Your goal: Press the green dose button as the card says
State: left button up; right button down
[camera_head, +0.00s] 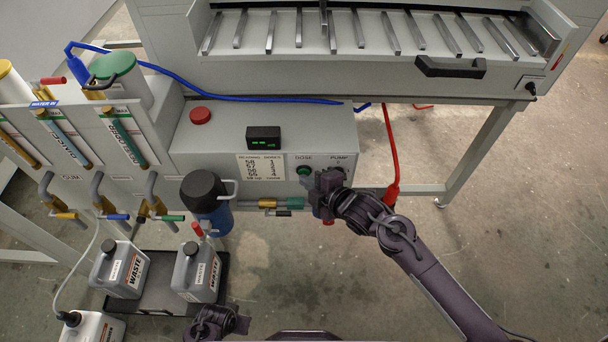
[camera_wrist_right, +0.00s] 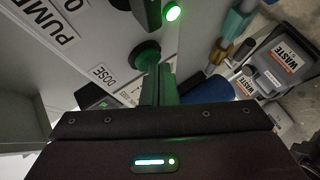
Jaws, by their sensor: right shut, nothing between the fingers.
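The green dose button (camera_head: 304,171) sits under the DOSE label on the grey control box's front. In the right wrist view the dark green button (camera_wrist_right: 145,54) is just past the fingertips. My right gripper (camera_wrist_right: 157,75) is shut and empty, its fingers pointing at the button; I cannot tell if they touch. In the head view my right gripper (camera_head: 320,192) is just right of and below the button. The card (camera_head: 262,167) left of the button has rows of numbers, too small to read surely. My left gripper (camera_head: 222,322) is at the bottom edge, its jaws unclear.
A small display (camera_head: 264,138) with green marks stands above the card. The PUMP knob (camera_head: 338,171) is right of the button, with a lit green lamp (camera_wrist_right: 173,13) nearby. A red button (camera_head: 201,116) is on the box top. A blue filter (camera_head: 210,205) and waste cans (camera_head: 123,270) stand left.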

jog(key=shift+s+p, duration=0.5)
jog(key=shift+s, duration=0.45)
jog(key=shift+s, duration=0.1)
jog(key=s+p, duration=0.2)
jog(key=s, duration=0.2)
jog(key=shift+s, duration=0.4)
dwell(0.5)
